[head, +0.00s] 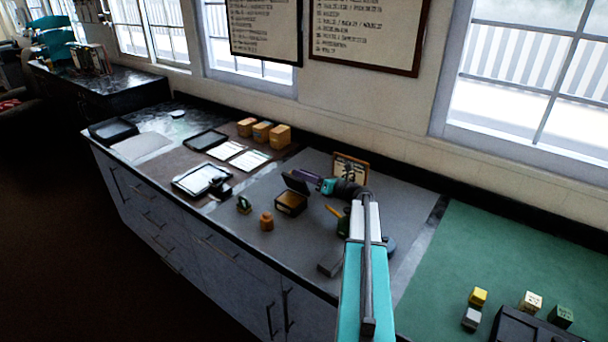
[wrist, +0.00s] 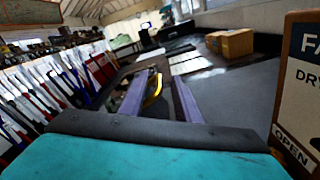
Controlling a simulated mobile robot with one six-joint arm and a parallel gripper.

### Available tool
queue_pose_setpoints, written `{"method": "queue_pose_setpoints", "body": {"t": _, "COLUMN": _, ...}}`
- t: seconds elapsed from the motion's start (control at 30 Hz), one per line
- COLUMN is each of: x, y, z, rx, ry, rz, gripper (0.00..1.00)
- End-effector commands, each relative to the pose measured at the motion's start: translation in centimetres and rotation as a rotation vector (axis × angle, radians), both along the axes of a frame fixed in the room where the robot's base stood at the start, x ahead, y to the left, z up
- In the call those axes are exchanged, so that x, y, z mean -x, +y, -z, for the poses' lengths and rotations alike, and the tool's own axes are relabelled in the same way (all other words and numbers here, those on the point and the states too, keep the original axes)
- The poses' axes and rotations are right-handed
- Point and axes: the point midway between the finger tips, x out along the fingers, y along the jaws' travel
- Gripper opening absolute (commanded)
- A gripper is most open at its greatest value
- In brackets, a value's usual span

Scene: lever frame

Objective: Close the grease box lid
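The grease box (head: 291,205) is a small dark box with a brownish-yellow inside, standing on the grey mat in the head view. Its dark lid (head: 296,184) stands raised at the back edge, so the box is open. My gripper (head: 303,177) is just behind and above the lid; from this angle I cannot tell whether it touches. In the wrist view my gripper (wrist: 157,82) shows two purple fingers spread apart. A curved yellow thing (wrist: 154,88) shows between them, too unclear to name.
A framed sign (head: 351,168) stands close behind my arm; it also shows in the wrist view (wrist: 302,90). An orange jar (head: 266,221), a green item (head: 243,205) and a grey block (head: 330,263) stand near the box. Cardboard boxes (head: 279,137) stand at the back.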

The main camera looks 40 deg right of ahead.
Motion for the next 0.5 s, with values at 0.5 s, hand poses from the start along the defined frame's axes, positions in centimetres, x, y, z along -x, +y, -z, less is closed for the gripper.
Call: {"method": "queue_pose_setpoints", "body": {"t": 0.5, "x": 6.6, "y": -1.8, "z": 0.3, "rx": 0.003, "ry": 0.002, "rz": 0.005, "gripper": 0.27}}
